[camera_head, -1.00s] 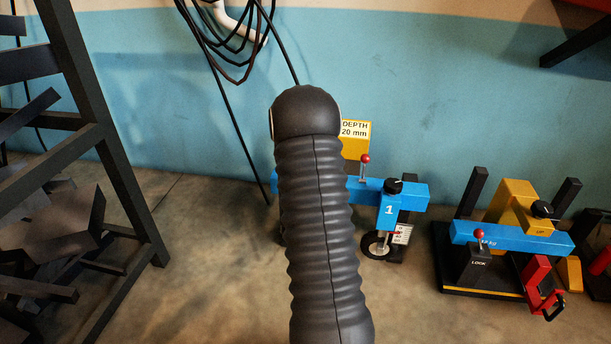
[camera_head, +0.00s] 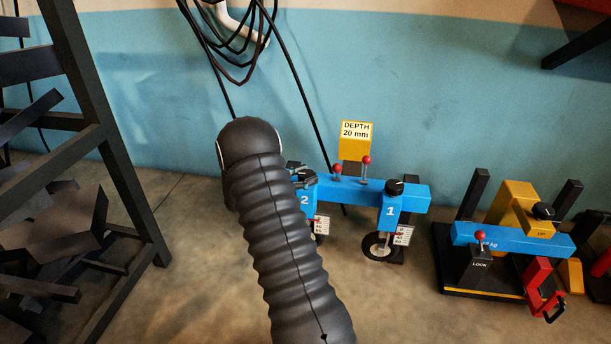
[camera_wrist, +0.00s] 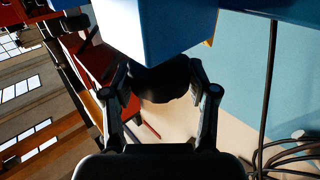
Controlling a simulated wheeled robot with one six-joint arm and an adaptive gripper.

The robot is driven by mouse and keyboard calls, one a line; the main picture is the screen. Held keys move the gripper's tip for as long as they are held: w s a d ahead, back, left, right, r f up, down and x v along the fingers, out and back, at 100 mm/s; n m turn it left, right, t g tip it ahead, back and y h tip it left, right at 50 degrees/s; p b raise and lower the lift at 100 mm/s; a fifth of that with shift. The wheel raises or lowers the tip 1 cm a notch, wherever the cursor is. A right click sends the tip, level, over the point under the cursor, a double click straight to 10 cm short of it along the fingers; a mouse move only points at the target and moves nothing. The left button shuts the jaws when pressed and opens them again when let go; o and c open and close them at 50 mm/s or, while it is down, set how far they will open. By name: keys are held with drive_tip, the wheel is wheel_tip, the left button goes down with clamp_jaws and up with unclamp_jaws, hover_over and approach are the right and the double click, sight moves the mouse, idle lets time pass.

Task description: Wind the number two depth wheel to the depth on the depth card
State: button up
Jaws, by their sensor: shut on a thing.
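The yellow depth card (camera_head: 357,130) reads "DEPTH 20 mm" and stands behind a blue bar. Blue unit 2 (camera_head: 305,202) is partly hidden by my arm. Its small white scale (camera_head: 322,225) shows, but its reading is too small to tell. My gripper (camera_head: 301,172) is at the top of unit 2. In the wrist view my gripper (camera_wrist: 160,76) has its two fingers shut on the black number two depth wheel (camera_wrist: 160,84), below the blue block (camera_wrist: 155,30).
Unit 1 (camera_head: 390,210), with its own black knob (camera_head: 394,187), stands to the right on the same bar. Red-tipped levers (camera_head: 366,160) stand behind the bar. A yellow and blue machine (camera_head: 510,235) is further right, a dark rack (camera_head: 100,130) at left. Cables hang on the wall.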

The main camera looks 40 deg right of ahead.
drive_tip(key=m+g+y, duration=0.1)
drive_tip(key=m+g, duration=0.1)
drive_tip(key=g, duration=0.1)
drive_tip(key=m+g+y, duration=0.1)
drive_tip(key=m+g, duration=0.1)
drive_tip(key=g, duration=0.1)
drive_tip(key=shift+w+d+m+g, duration=0.15)
drive_tip(key=shift+m+g, duration=0.15)
drive_tip(key=shift+g, duration=0.1)
drive_tip(key=shift+r+m+g+y+p, duration=0.1)
drive_tip(key=shift+m+g+y+p, duration=0.65)
drive_tip(key=shift+m+g+y, duration=1.1)
drive_tip(key=shift+g, duration=0.45)
drive_tip(key=o, duration=1.2)
drive_tip(key=shift+d, duration=0.15)
drive_tip(key=shift+a, duration=0.2)
